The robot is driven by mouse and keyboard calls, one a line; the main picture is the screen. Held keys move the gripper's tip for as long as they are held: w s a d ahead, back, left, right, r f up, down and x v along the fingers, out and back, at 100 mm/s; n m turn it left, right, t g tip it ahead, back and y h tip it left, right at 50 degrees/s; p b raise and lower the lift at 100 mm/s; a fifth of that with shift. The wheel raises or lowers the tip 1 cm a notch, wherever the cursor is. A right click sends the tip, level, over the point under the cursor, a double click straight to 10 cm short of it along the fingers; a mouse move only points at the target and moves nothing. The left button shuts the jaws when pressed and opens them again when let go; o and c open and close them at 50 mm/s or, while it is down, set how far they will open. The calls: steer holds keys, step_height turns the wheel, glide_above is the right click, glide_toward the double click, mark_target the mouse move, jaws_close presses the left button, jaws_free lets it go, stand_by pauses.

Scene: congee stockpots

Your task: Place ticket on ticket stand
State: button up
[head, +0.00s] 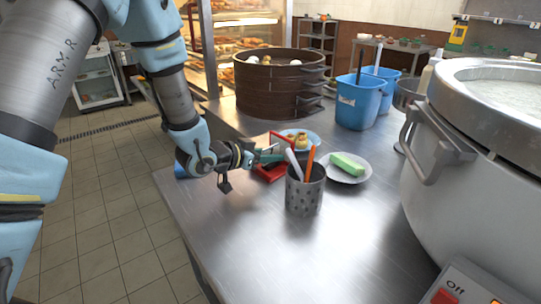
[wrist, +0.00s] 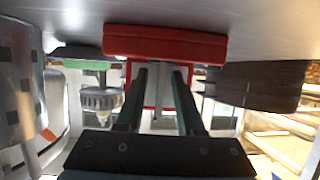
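A red stand, which I take for the ticket stand, is on the steel table; its red base (head: 270,173) shows beside my gripper (head: 268,153) in the head view. In the wrist view, turned upside down, its red base (wrist: 165,43) is at the top and red uprights run down from it. My gripper's two dark fingers (wrist: 160,74) are apart and point at the stand. A pale, thin panel (wrist: 159,88) shows between them, inside the red frame. I cannot tell whether it is the ticket or whether the fingers touch the stand.
A perforated metal cup (head: 304,197) with pens stands in front of the stand. A plate (head: 350,178) with a green block is to its right, a small plate with food (head: 300,141) behind. A dark steamer (head: 270,92), blue buckets (head: 357,102) and a large stockpot (head: 470,190) surround it.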

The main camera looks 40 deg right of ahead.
steer(key=shift+r, duration=0.2)
steer(key=b+v, duration=0.1)
steer(key=v, duration=1.1)
steer(key=w+a+n+t+y, duration=0.1)
steer(key=w+a, duration=0.1)
steer(key=w+a+n+t+y, duration=0.1)
steer(key=w+a, duration=0.1)
steer(key=w, duration=0.1)
steer(key=w+a+t, duration=0.1)
steer(key=w+a, duration=0.1)
steer(key=shift+w+f+n+y, duration=0.25)
steer(key=shift+f+n+y, duration=0.15)
steer(key=w+a+y, duration=0.1)
steer(key=a, duration=0.1)
steer(key=w+a+n+t, duration=0.1)
steer(key=a, duration=0.1)
steer(key=w+a+n+t+y, duration=0.1)
steer(key=shift+w+a+f+y, duration=0.2)
steer(key=shift+w+a+y, duration=0.1)
steer(key=shift+w+a, duration=0.1)
steer(key=a+n+y, duration=0.7)
steer(key=a, duration=1.2)
steer(key=s+a+r+n+g+y, duration=0.1)
steer(key=s+a+n+g, duration=0.2)
steer(key=s+a, duration=0.4)
steer(key=shift+n+g, duration=0.4)
steer(key=shift+n, duration=0.4)
